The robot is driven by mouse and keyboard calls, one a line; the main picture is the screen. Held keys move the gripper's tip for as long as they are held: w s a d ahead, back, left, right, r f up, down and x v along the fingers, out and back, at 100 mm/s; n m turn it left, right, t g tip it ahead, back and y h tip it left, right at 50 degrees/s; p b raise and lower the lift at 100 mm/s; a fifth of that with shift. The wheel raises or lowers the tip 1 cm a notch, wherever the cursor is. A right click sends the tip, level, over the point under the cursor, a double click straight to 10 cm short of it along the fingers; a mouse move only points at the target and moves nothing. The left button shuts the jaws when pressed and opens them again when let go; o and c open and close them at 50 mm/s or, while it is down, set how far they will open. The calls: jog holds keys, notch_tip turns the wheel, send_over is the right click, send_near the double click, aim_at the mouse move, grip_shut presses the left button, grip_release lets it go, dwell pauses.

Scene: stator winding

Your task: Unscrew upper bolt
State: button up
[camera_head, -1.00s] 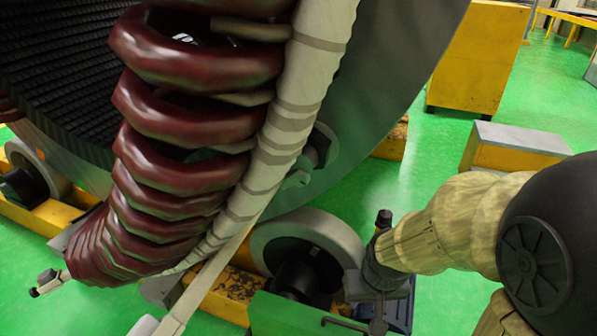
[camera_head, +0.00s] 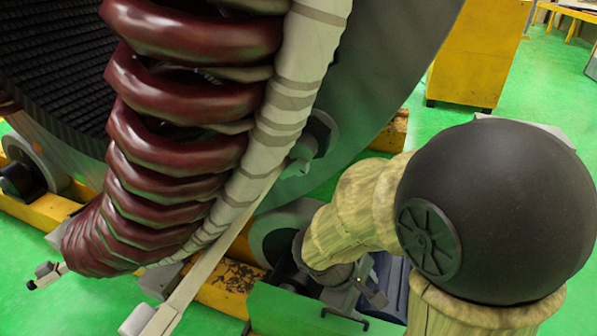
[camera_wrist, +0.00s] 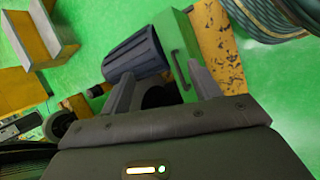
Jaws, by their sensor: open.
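A bolt (camera_head: 318,133) sits on the grey stator end plate (camera_head: 385,85), just right of the tan wrapped winding lead (camera_head: 290,85). A grey fitting (camera_head: 298,166) lies just below it and may be another bolt. In the wrist view I cannot make out either one. My gripper (camera_wrist: 162,88) is open and its two fingers stand apart with nothing held between them. In the head view my wrist is low, below and right of the bolt, and apart from it; the fingers are mostly hidden there.
Thick red-brown coils (camera_head: 185,150) fill the left. Below my wrist are a grey-blue ribbed motor (camera_wrist: 138,52) and a green box (camera_wrist: 183,40). A roller (camera_head: 30,165) supports the stator. Yellow blocks (camera_head: 480,55) stand at the back right. Open green floor lies between them.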

aim_at(298, 169)
jog(key=w+a+r+n+t+b, duration=0.1)
jog(key=w+a+r+n+t, duration=0.3)
jog(key=a, duration=0.5)
jog(key=w+a+r+n+t+h+b, duration=0.1)
jog(key=w+a+r+n+t, duration=0.4)
jog(key=a+r+n+t, duration=0.4)
jog(key=shift+t, duration=1.1)
jog(key=shift+w, duration=0.2)
jog(key=b+x, duration=0.5)
jog(key=x, duration=1.1)
jog(key=shift+w, duration=0.25)
jog(key=shift+w+d+r, duration=0.1)
jog(key=shift+w+d, duration=0.05)
jog(key=shift+w, duration=0.2)
